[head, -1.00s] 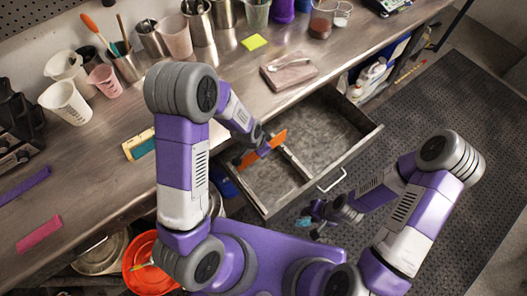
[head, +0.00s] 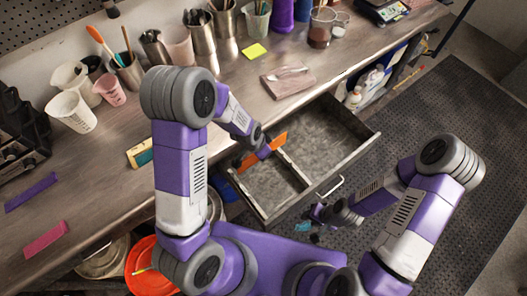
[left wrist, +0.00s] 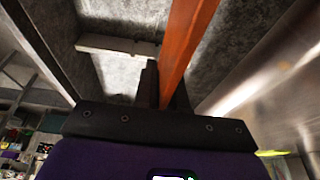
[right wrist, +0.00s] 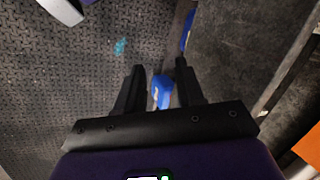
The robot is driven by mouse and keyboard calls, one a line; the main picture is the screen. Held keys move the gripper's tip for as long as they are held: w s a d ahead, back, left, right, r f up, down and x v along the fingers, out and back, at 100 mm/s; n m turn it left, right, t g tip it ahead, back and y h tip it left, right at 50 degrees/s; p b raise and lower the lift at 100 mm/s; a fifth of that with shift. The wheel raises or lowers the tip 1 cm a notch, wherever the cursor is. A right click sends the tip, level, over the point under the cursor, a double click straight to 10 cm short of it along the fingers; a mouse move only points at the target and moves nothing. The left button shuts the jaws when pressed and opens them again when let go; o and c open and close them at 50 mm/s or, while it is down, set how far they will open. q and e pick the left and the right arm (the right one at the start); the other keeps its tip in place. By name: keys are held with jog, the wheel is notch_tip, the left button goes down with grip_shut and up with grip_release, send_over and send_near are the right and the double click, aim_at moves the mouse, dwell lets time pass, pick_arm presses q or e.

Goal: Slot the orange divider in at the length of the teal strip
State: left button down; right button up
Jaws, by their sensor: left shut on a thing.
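The orange divider (head: 279,142) is held at the left part of the open drawer (head: 345,160), roughly along its back-left side. My left gripper (head: 264,151) is shut on it; the left wrist view shows the orange divider (left wrist: 188,40) rising between the dark fingers (left wrist: 165,95). Whether its lower edge sits in a slot is hidden. My right gripper (right wrist: 160,85) is open and empty over the floor in front of the drawer.
A pale fixed bar (head: 292,168) crosses the drawer floor. A purple strip (head: 31,192) and a pink strip (head: 45,239) lie on the counter. Cups and tool holders stand along its back. An orange bucket (head: 142,268) is below the counter. The drawer's right part is empty.

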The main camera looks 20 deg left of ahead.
pick_arm(q)
jog(key=shift+r+p, duration=0.8)
jog(key=shift+r, duration=0.45)
